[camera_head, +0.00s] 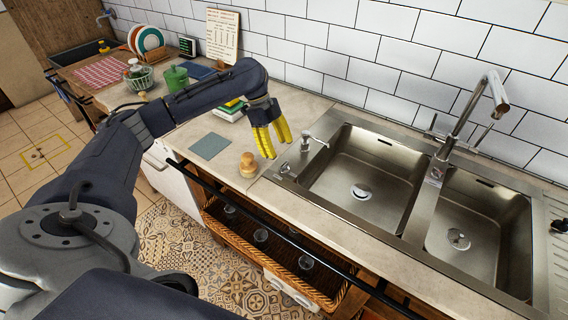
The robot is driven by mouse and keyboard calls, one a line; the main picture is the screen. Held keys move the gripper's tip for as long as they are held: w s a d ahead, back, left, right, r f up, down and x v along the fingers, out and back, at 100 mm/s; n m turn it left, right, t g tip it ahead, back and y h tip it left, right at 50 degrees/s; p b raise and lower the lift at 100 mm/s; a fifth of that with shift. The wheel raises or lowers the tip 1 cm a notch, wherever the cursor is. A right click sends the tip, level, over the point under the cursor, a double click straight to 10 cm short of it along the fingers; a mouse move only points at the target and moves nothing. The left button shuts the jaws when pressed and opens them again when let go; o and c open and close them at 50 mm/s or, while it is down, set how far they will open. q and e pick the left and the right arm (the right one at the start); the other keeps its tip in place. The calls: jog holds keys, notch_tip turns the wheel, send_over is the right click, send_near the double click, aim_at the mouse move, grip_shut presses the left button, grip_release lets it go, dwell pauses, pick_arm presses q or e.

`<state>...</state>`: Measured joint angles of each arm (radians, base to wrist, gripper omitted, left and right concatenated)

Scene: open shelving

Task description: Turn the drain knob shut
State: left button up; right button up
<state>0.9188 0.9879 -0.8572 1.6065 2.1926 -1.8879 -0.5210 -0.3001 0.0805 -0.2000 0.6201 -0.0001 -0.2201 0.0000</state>
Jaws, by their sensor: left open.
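The steel double sink (337,214) is set in the counter at the right. A small metal knob (285,169), which looks like the drain knob, sits on the sink's left rim; its turn position is too small to tell. The left basin has a round drain (361,191), and the right basin has another drain (458,240). My left gripper (275,145) has yellow fingers pointing down, spread apart with nothing between them. It hangs above the counter, up and slightly left of the knob, apart from it. My right gripper is out of view.
A soap dispenser (313,141) stands on the rim close to the knob. A wooden-topped brush (248,165) is on the counter to the left. The tall faucet (466,125) rises behind the basins. A dark rail (270,227) runs along the counter front.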

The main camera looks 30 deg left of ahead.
aim_at(284, 163)
pick_arm(q)
jog(key=shift+x, duration=3.45)
jog(key=shift+c, duration=0.2)
grip_shut()
